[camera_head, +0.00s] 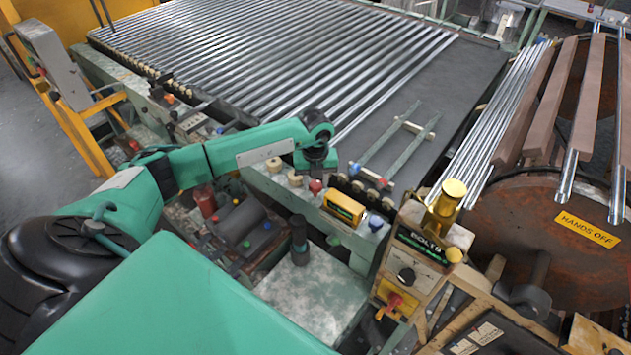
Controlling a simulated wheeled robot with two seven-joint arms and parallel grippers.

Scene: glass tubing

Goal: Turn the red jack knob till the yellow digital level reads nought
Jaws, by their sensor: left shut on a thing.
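The yellow digital level (343,208) sits on the pale green rail at the front edge of the roller bed. Its display is too small to read. The red jack knob (316,187) is just to the left of the level on the same rail. My left gripper (316,174) comes down from above onto the red knob and is shut on it. The fingertips are small and partly hidden by the dark wrist. My right gripper is not in view.
Cream knobs (295,179) stand on the rail left of the red knob, and a blue knob (375,222) stands right of the level. Long glass tubes (280,60) cover the bed behind.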

